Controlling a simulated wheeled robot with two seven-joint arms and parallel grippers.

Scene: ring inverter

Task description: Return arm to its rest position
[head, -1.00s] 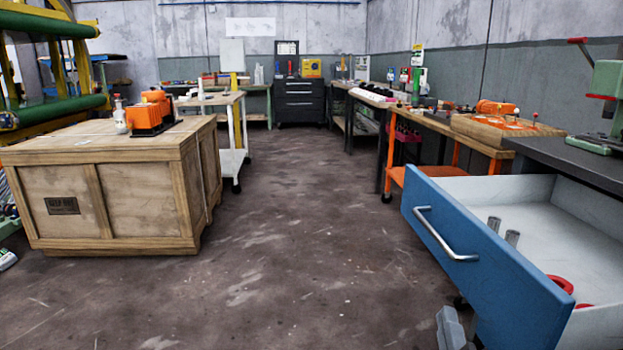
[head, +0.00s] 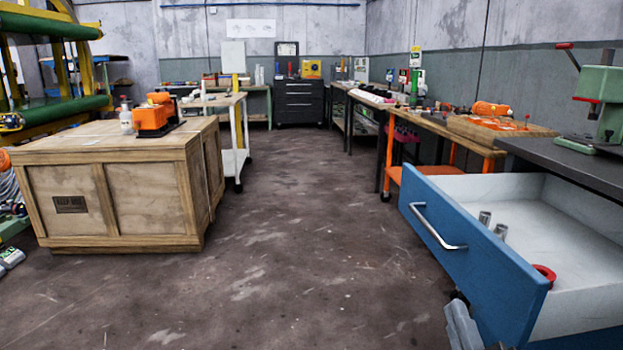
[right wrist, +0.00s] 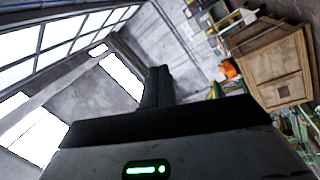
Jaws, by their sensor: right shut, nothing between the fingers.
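My right gripper (head: 460,326) shows as a grey part at the bottom edge of the head view, beside the blue drawer front (head: 475,265). In the right wrist view its dark fingers (right wrist: 157,88) are together, with nothing between them. They are raised in free air, with windows and wall behind. My left gripper is not in view.
The open drawer holds two grey metal cylinders (head: 492,224) and a red ring (head: 545,272). A dark workbench with a green press (head: 604,110) stands above it. A wooden crate (head: 120,195) stands at left. The floor (head: 300,250) between is clear.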

